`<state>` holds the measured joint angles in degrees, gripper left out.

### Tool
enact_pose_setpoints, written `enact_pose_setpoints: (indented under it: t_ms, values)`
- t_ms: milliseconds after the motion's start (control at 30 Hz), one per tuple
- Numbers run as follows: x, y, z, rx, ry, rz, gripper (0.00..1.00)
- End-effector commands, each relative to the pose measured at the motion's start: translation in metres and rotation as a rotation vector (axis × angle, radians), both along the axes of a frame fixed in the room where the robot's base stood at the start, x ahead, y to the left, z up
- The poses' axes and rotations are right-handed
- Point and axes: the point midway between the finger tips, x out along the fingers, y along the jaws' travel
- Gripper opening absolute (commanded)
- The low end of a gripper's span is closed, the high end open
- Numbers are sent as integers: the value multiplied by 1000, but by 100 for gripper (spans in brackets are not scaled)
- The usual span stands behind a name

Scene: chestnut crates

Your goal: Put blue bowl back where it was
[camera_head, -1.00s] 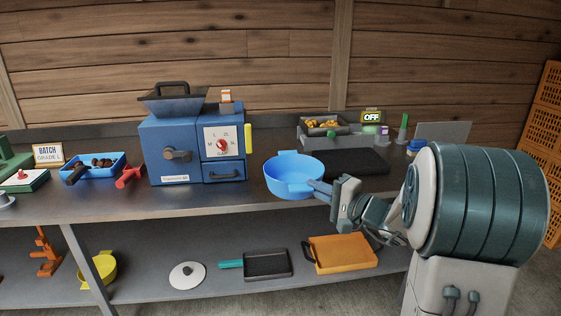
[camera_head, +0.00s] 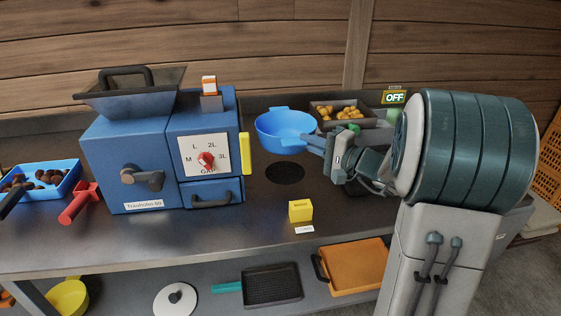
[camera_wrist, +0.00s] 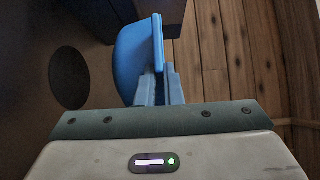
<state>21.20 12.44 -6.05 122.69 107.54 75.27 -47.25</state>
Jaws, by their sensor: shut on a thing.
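The blue bowl (camera_head: 284,128) is upright and raised above the counter, to the right of the blue machine. My gripper (camera_head: 317,143) comes from the right and is shut on the bowl's near right side. In the wrist view the bowl (camera_wrist: 135,58) is close, with its rim pinched between my fingers (camera_wrist: 163,88). A dark round patch (camera_head: 285,173) lies on the counter just below the bowl; it also shows in the wrist view (camera_wrist: 69,78). I cannot tell whether it is a mark or a shadow.
The blue machine (camera_head: 134,158) with knob and dial stands left of the bowl. A yellow box (camera_head: 300,211) is near the counter's front edge. A blue crate (camera_head: 66,181) and red scoop (camera_head: 80,203) are at left.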

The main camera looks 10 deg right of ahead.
Motion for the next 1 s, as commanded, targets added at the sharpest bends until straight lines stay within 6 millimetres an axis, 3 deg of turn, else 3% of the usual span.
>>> enact_pose_setpoints:
  t_ms: [133,400,567,800,1000]
  values:
    - [0,0,-11,2,3,0,0]
    - [0,3,-57,3,3,7,0]
    - [0,4,-68,1,1,7,0]
    - [0,3,-99,2,1,6,0]
    - [0,3,-100,1,-1,5,0]
